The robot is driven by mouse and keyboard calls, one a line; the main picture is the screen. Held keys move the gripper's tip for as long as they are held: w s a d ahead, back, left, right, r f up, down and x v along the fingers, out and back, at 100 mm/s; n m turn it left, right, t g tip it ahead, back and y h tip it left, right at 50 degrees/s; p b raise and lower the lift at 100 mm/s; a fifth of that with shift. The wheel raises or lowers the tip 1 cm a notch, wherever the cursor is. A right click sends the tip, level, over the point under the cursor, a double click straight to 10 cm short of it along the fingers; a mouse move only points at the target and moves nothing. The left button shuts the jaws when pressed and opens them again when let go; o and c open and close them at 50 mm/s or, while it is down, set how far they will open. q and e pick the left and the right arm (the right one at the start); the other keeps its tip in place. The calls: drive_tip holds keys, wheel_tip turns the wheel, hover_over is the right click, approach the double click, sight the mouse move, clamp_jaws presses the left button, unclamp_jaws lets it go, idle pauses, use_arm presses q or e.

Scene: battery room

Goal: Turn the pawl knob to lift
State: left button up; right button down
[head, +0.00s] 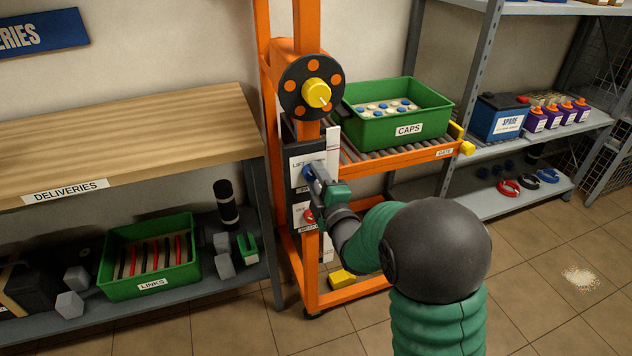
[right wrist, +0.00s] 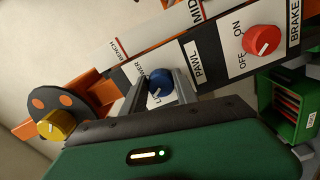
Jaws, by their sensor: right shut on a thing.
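The blue pawl knob (right wrist: 160,88) sits on a white plate marked PAWL (right wrist: 196,74) on the orange lift's post. In the head view the knob (head: 308,171) is partly covered by my right gripper (head: 312,176). My right gripper (right wrist: 160,88) is shut on the knob, with a grey finger on each side of it. A white pointer mark shows on the knob, near the partly hidden lift lettering; its exact setting is hard to tell. My left gripper is in neither view.
A red brake knob (right wrist: 262,40) is beside the pawl plate. Above is a black wheel (head: 290,98) with a yellow handle (head: 317,92). A green caps crate (head: 375,128) stands on the lift's roller deck. The deliveries bench (head: 130,140) is at left.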

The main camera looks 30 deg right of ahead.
drive_tip(key=shift+a+f+n, duration=0.15)
drive_tip(key=shift+f+n, duration=0.1)
drive_tip(key=shift+n, duration=0.95)
drive_tip(key=c, duration=1.1)
unclamp_jaws()
drive_tip(key=shift+o, duration=0.8)
drive_tip(key=shift+r, duration=0.1)
